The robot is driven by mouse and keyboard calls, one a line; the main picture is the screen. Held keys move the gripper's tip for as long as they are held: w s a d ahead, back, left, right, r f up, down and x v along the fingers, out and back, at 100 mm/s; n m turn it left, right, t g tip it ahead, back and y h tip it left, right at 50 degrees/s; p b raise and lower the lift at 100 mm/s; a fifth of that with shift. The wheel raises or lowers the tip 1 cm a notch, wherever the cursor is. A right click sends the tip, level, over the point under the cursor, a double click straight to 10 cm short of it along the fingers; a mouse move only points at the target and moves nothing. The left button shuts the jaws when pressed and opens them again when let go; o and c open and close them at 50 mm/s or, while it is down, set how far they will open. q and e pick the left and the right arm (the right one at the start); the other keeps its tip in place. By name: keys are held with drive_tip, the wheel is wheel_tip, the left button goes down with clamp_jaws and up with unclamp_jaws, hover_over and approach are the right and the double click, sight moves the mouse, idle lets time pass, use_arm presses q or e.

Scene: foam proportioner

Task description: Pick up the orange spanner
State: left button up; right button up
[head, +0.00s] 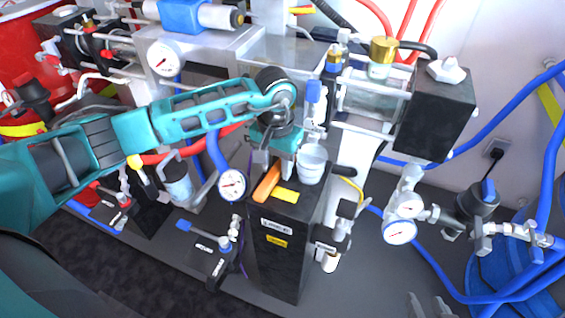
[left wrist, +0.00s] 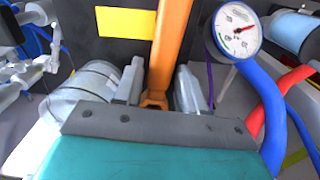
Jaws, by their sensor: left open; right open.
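The orange spanner (head: 266,184) lies on top of the black box (head: 285,249), next to a yellow label (head: 286,196). My left gripper (head: 273,163) is open just above it, pointing down. In the left wrist view the spanner (left wrist: 170,45) runs between the two open jaws of my left gripper (left wrist: 160,85), with its end near the palm. A gap shows on each side, and the jaws are not closed on it. My right gripper (head: 431,306) shows only as grey fingertips at the bottom right edge, open and far from the spanner.
A white cup (head: 312,163) stands right beside the left gripper on the box. A pressure gauge (head: 232,184) with a blue hose is close on the left. Valves and another gauge (head: 400,231) stand to the right, with blue hoses on the floor.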

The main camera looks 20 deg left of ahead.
sight(275, 167)
use_arm(q)
clamp_jaws()
drive_tip(key=shift+r, duration=0.1)
idle(0.3)
drive_tip(key=shift+s+a+r, duration=0.1)
drive_tip(key=shift+a+r, duration=0.15)
drive_tip(key=shift+r, duration=0.2)
wheel_tip(275, 167, up, 6)
drive_tip(key=shift+p, duration=0.6)
drive_tip(key=s+a, duration=1.2)
drive_tip(key=a, duration=0.3)
drive_tip(key=shift+a, duration=0.25)
